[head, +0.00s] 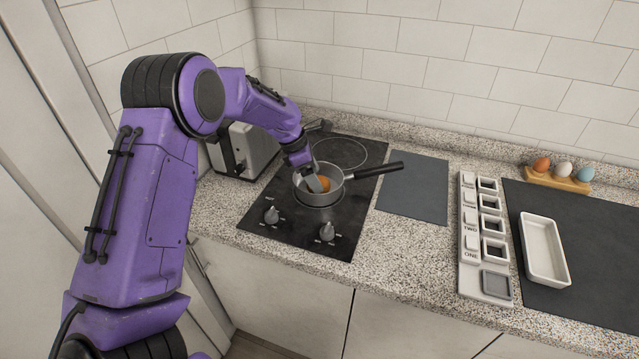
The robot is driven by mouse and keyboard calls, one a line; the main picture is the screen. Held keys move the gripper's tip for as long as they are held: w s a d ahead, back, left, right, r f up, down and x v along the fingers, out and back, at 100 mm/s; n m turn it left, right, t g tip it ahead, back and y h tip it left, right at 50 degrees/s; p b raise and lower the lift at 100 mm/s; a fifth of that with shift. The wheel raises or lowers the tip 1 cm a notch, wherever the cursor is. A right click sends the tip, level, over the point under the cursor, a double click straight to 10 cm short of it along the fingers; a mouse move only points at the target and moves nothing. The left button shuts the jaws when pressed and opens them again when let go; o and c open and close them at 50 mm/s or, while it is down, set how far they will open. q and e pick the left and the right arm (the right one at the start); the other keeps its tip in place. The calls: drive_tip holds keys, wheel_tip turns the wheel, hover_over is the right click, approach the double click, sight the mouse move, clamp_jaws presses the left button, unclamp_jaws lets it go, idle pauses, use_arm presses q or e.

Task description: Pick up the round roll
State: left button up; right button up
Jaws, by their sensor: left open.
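A small orange-brown round thing, which looks like the round roll (326,184), lies inside a grey saucepan (335,197) on the black hob. My left gripper (317,184) reaches down into the pan from the upper left, with its fingers at the roll. The gripper is open, and its grey finger hides part of the roll. I cannot tell whether the finger touches the roll. My right gripper is not in view.
The pan's black handle (372,172) points right. A toaster (246,150) stands left of the hob (290,223). To the right are a grey mat (414,188), a white panel with square frames (472,240), a white dish (543,250) and an egg holder (557,180).

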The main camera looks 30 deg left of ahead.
use_arm(q)
drive_tip(key=x, duration=0.3)
drive_tip(key=shift+a, duration=0.15)
drive_tip(key=shift+s+r, duration=0.15)
drive_tip(key=shift+c, duration=0.5)
drive_tip(key=c, duration=0.8)
drive_tip(key=shift+o, duration=0.2)
